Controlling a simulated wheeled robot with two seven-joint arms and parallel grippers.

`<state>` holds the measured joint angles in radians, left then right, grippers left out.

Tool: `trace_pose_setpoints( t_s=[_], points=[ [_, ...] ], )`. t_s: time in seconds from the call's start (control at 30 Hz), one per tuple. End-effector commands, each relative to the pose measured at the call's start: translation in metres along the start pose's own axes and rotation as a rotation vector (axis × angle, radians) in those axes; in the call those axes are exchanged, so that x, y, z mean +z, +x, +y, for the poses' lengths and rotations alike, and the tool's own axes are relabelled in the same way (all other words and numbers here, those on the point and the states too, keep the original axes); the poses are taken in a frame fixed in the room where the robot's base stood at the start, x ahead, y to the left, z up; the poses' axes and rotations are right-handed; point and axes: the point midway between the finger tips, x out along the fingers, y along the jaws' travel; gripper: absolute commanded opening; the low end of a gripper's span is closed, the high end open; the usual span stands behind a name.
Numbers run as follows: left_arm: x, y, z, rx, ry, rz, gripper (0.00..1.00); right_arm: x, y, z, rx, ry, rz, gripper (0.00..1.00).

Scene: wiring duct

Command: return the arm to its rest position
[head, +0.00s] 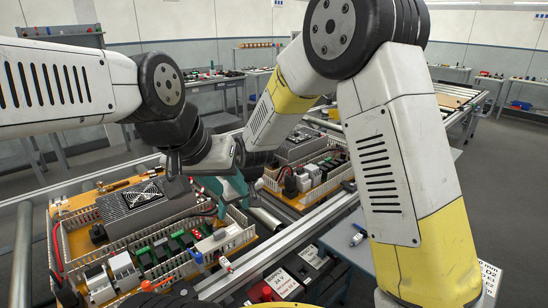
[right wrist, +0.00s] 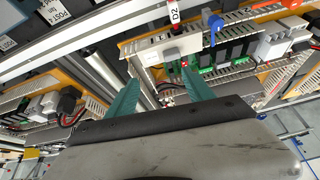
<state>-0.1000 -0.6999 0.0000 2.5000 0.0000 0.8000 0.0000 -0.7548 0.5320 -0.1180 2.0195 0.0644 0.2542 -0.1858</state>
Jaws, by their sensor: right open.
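My right arm comes in from the right of the head view and bends down over the boards. Its gripper (head: 221,187) has teal fingers that are partly covered by my arm links. In the right wrist view the two teal fingers of my right gripper (right wrist: 160,97) stand wide apart, with nothing held between them. My left arm (head: 60,82) comes in from the left and bends down at its dark joint. Its dark end part (head: 178,160) is above the near board, beside the right wrist; its fingertips cannot be made out.
A near orange board (head: 75,212) carries a grey fan unit (head: 148,203), white slotted ducts and several green modules. A second board (head: 312,202) with similar parts lies behind, to the right. A metal rail (head: 290,238) runs past them. Labelled bins (head: 283,283) lie at the front.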

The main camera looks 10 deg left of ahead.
Motion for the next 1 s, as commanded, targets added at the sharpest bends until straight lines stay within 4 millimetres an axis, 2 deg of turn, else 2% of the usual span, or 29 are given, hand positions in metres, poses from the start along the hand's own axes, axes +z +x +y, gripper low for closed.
trace_pose_setpoints(
  t_s=[0.03,0.2,0.37,0.5,0.6,0.73,0.9,1.0],
  points=[
    [0.0,0.0,0.0,0.0,0.0,0.0,0.36,0.0,-0.029,0.018,0.005,0.044,0.019,0.61],
    [0.0,0.0,0.0,0.0,0.0,0.0,0.36,0.025,-0.118,0.066,0.021,0.184,0.054,0.61],
    [0.0,0.0,0.0,0.0,0.0,0.0,0.36,0.066,-0.194,0.098,0.048,0.305,0.086,0.61],
    [0.0,0.0,0.0,0.0,0.0,0.0,0.36,0.112,-0.251,0.114,0.083,0.407,0.117,0.61],
    [0.0,0.0,0.0,0.0,0.0,0.0,0.36,0.148,-0.284,0.118,0.113,0.477,0.136,0.61],
    [0.0,0.0,0.0,0.0,0.0,0.0,0.36,0.192,-0.316,0.116,0.156,0.557,0.156,0.61],
    [0.0,0.0,0.0,0.0,0.0,0.0,0.36,0.229,-0.336,0.108,0.198,0.624,0.17,0.61],
    [0.0,0.0,0.0,0.0,0.0,0.0,0.36,0.239,-0.34,0.105,0.209,0.643,0.172,0.61]
  ],
)
